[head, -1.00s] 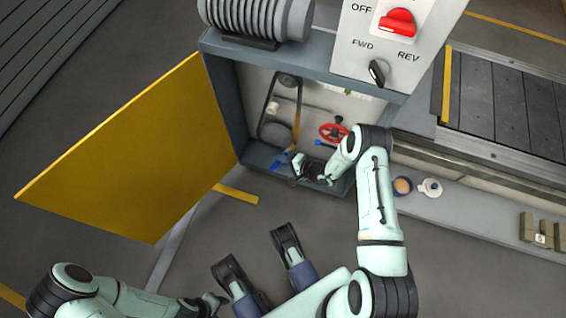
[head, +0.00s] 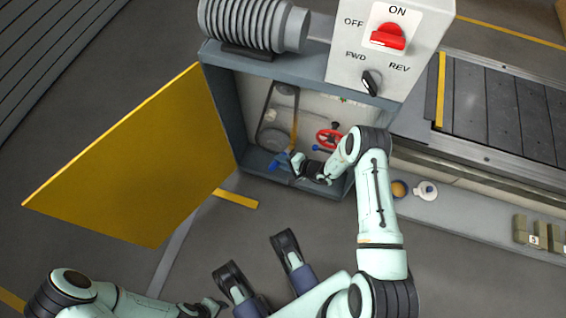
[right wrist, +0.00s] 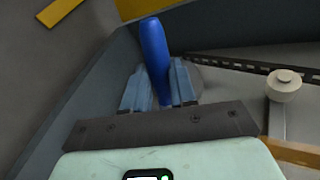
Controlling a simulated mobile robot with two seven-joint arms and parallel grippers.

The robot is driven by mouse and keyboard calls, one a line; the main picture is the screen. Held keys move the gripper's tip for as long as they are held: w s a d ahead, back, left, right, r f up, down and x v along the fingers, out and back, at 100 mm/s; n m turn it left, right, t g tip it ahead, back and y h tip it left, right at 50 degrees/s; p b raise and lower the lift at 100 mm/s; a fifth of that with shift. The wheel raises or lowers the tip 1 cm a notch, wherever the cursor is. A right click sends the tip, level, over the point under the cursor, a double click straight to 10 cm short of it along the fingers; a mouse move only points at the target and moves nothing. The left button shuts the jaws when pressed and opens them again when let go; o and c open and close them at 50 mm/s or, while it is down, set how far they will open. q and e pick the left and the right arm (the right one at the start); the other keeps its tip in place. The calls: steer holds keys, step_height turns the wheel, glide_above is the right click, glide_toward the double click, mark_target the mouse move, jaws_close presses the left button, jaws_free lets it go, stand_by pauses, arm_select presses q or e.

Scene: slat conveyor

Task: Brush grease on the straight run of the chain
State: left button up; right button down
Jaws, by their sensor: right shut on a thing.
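The chain (head: 263,112) runs as a dark loop inside the open cabinet, between a small upper wheel and a larger lower wheel (head: 273,136). Its links also cross the upper right of the right wrist view (right wrist: 240,64). My right gripper (head: 288,163) is low in the cabinet, below the lower wheel. It is shut on a blue handle (right wrist: 155,50), which stands up between its blue fingers. The handle appears to be the brush's; no bristles can be made out. My left gripper (head: 212,306) is low in the head view, away from the cabinet; its jaws are unclear.
The yellow door (head: 130,160) stands open at left. A red handwheel (head: 328,138) and an ochre strip (head: 295,128) are near the chain. A pale knob (right wrist: 284,85) shows in the wrist view. A round tub (head: 399,189) and a white container (head: 426,190) stand on the right ledge.

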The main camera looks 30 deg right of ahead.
arm_select(q)
steer(key=d+p+v, duration=0.1)
steer(key=p+v, duration=0.4)
steer(key=v, duration=0.1)
steer(key=shift+s+r, duration=0.2)
steer(key=shift+s, duration=0.25)
arm_select(e)
step_height(320, 180, up, 8)
steer(key=shift+d, duration=0.15)
arm_select(q)
steer(key=shift+d+p+v, duration=0.15)
steer(key=shift+p+v, duration=0.55)
steer(key=shift+d+p+v, duration=0.1)
steer(key=shift+p+v, duration=0.55)
steer(key=shift+v, duration=0.05)
arm_select(e)
steer(key=shift+r, duration=1.7)
arm_select(q)
steer(key=shift+d+p+v, duration=0.9)
steer(key=shift+p+v, duration=3.6)
steer(key=shift+v, duration=0.2)
steer(key=b+x, duration=0.5)
steer(key=shift+s+a, duration=0.15)
steer(key=shift+a, duration=0.25)
arm_select(e)
step_height(320, 180, up, 14)
steer(key=shift+f, duration=0.15)
